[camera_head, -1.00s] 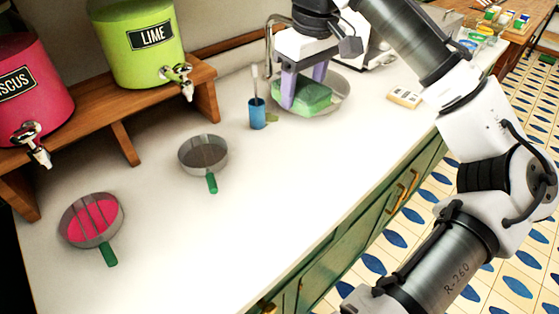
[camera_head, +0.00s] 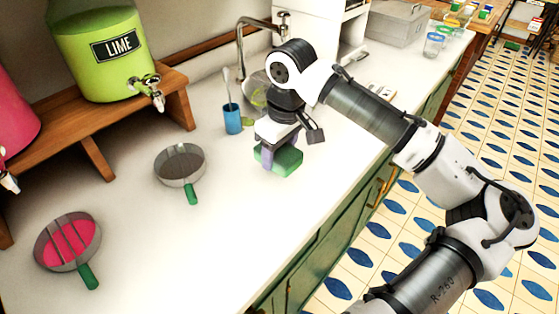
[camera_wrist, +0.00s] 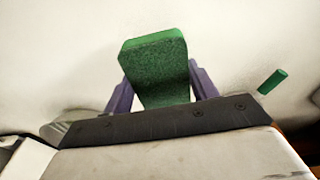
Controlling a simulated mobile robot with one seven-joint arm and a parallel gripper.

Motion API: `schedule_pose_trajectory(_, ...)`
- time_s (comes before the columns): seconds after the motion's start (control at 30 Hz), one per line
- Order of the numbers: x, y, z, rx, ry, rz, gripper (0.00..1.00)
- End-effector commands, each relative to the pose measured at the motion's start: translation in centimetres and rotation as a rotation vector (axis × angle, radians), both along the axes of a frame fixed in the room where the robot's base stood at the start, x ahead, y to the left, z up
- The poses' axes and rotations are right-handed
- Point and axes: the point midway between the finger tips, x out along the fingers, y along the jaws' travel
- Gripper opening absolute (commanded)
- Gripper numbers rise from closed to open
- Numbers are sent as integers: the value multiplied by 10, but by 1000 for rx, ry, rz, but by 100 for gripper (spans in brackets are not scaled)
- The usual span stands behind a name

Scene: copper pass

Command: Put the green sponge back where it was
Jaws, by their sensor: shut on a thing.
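The green sponge (camera_head: 286,160) is a block held between the purple fingers of my gripper (camera_head: 280,155), over the white counter to the right of the blue cup. In the wrist view the sponge (camera_wrist: 158,68) sits between the two purple fingers of my gripper (camera_wrist: 162,92), its darker face toward the camera. I cannot tell for sure whether the sponge touches the counter.
A blue cup (camera_head: 232,118) with a brush stands left of my gripper. The lime dispenser (camera_head: 103,50) stands on a wooden shelf.

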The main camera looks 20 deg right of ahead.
Motion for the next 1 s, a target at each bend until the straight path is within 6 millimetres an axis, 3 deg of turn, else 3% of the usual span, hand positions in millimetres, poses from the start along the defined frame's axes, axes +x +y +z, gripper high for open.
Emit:
schedule_pose_trajectory(0.3,0,0,-36,2,1,-1,37)
schedule_pose_trajectory(0.73,0,1,-45,1,0,0,37)
schedule_pose_trajectory(0.77,0,0,-43,1,-1,0,62)
schedule_pose_trajectory(0.9,0,0,-43,0,-1,1,80)
schedule_pose_trajectory(1.0,0,0,-43,1,-1,0,80)
